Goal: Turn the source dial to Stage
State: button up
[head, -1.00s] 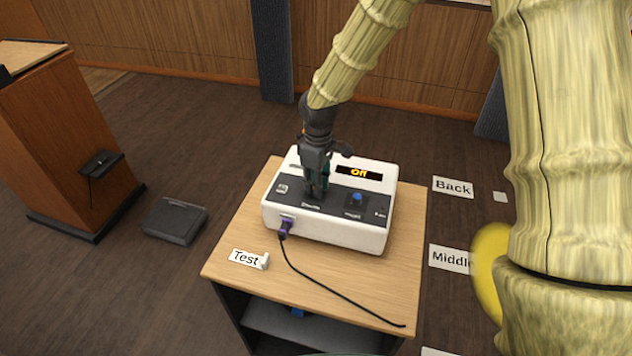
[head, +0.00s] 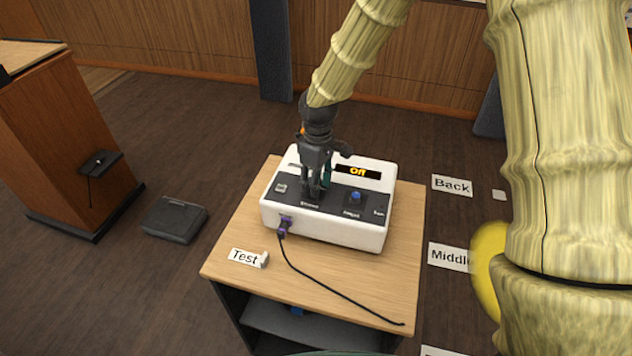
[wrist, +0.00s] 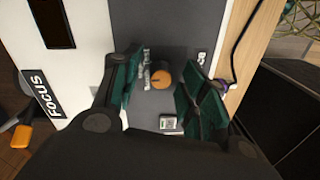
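The white control box (head: 340,232) stands on the wooden cart top, its display (head: 358,172) reading "Off". In the head view my gripper hides this dial. My gripper (head: 315,192) points down at the panel. In the wrist view my gripper (wrist: 168,72) is open, with one dark green finger pad on each side of the dial and visible gaps. I cannot tell how far the fingertips are above the panel.
A blue knob (head: 356,196) sits right of my gripper on the panel. A purple plug (head: 285,225) with a black cable is at the box's front. A "Test" card (head: 245,257) lies on the cart top (head: 370,290). A wooden lectern (head: 60,140) stands left.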

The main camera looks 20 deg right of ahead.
jog(key=shift+a+r, duration=0.1)
notch_tip(320, 180, up, 12)
jog(key=shift+w+d, duration=0.25)
jog(key=shift+d, duration=0.1)
dwell(0.6)
